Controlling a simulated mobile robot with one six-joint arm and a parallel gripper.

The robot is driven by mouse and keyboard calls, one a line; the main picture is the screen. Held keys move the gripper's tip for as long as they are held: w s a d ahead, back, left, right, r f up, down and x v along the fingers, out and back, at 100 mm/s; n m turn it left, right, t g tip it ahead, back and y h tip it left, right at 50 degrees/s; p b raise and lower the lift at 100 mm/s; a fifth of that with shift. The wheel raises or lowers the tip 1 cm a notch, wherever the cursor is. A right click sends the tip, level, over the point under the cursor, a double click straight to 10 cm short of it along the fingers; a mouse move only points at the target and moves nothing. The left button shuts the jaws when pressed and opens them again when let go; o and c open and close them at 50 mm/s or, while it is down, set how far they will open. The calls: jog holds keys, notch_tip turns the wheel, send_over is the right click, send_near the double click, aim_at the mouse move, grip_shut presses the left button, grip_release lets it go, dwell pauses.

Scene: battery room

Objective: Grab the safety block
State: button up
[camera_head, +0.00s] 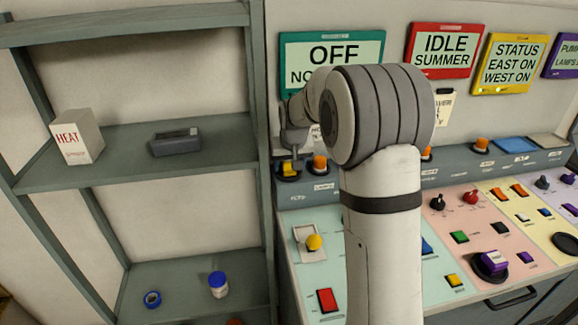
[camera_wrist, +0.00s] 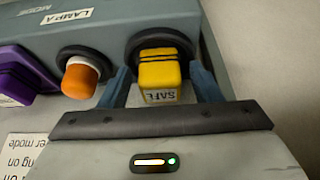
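The safety block (camera_wrist: 159,76) is a yellow block with dark lettering, partly readable as "SAFE". It sits in a round dark socket on the grey ledge of the console. In the head view the yellow block (camera_head: 290,169) shows at the left end of the ledge, partly covered by my gripper (camera_head: 291,155). In the wrist view my gripper (camera_wrist: 160,82) has one blue-grey finger on each side of the block. A gap shows between each finger and the block, so the gripper is open around it. The depth of the fingers along the block is hard to judge.
An orange lamp (camera_wrist: 80,77) stands close beside the block, with a purple part (camera_wrist: 18,78) beyond it. Console panels with knobs and buttons lie below. A shelf (camera_head: 130,140) at left holds a HEAT box (camera_head: 77,137) and a grey device (camera_head: 175,143).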

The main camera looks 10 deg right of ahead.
jog(key=c, duration=0.9)
jog(key=shift+r, duration=0.1)
jog(key=shift+c, duration=0.2)
